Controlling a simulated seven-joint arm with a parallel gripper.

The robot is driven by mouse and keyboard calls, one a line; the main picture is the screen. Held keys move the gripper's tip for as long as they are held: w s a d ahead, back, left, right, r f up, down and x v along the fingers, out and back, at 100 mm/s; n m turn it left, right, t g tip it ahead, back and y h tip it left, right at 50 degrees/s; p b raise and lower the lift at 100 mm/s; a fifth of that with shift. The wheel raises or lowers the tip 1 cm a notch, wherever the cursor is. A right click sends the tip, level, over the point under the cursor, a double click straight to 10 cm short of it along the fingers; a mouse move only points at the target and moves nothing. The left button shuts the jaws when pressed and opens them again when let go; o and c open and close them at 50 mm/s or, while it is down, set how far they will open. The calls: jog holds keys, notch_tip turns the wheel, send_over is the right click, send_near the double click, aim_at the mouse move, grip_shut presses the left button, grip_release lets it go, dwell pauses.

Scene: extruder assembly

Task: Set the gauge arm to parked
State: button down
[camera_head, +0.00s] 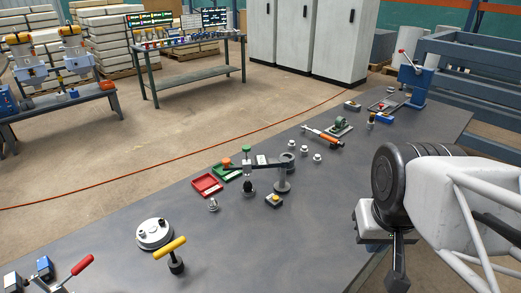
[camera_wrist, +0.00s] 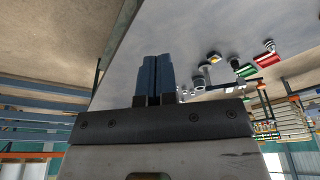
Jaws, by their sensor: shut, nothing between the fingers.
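The gauge arm (camera_head: 240,166) is a dark bar lying roughly level on a grey post (camera_head: 282,180) mid-bench. It reaches left from the post to an orange knob (camera_head: 227,162). A small pale label plate (camera_head: 261,159) sits along it, and a green-topped stem (camera_head: 247,150) stands beside it. In the wrist view the post (camera_wrist: 203,73) is small and the arm is partly hidden and hard to make out. My gripper (camera_head: 397,282) is at the front right, well apart from the gauge. Its two blue-grey fingers (camera_wrist: 154,75) are together and empty.
A red tray (camera_head: 206,186) and a green tray (camera_head: 228,172) lie left of the gauge. A yellow-button box (camera_head: 274,200) sits in front of the post. A yellow T-handle (camera_head: 170,248) and round disc (camera_head: 154,234) stand nearer left. The bench between gauge and gripper is clear.

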jog(key=c, duration=1.4)
grip_release()
jog(key=o, duration=0.4)
jog(key=shift+w+a+r, duration=0.2)
jog(key=shift+w+r, duration=0.1)
jog(key=shift+w, duration=0.25)
jog(key=shift+o, duration=1.1)
jog(key=w+a+r+n, duration=0.1)
jog(key=w+a, duration=0.1)
jog(key=w, duration=0.4)
jog(key=w+a+r+n, duration=0.2)
jog(key=w+a, duration=0.1)
jog(key=w, duration=0.3)
jog(key=shift+w+g, duration=0.15)
jog(key=shift+g, duration=0.25)
jog(key=w+a+f+n, duration=0.2)
jog(key=w+a, duration=0.7)
jog(key=w+a+f+n+g, duration=0.1)
jog(key=w+a+f+n, duration=0.2)
jog(key=w+a, duration=0.6)
jog(key=w+a+f+n, duration=0.3)
jog(key=w+a, duration=0.6)
jog(key=w, duration=0.1)
jog(key=shift+a+g, duration=0.15)
jog(key=shift+g, duration=0.25)
jog(key=shift+w+a+f, duration=0.2)
jog(key=shift+w+a, duration=0.1)
jog(key=shift+a, duration=0.15)
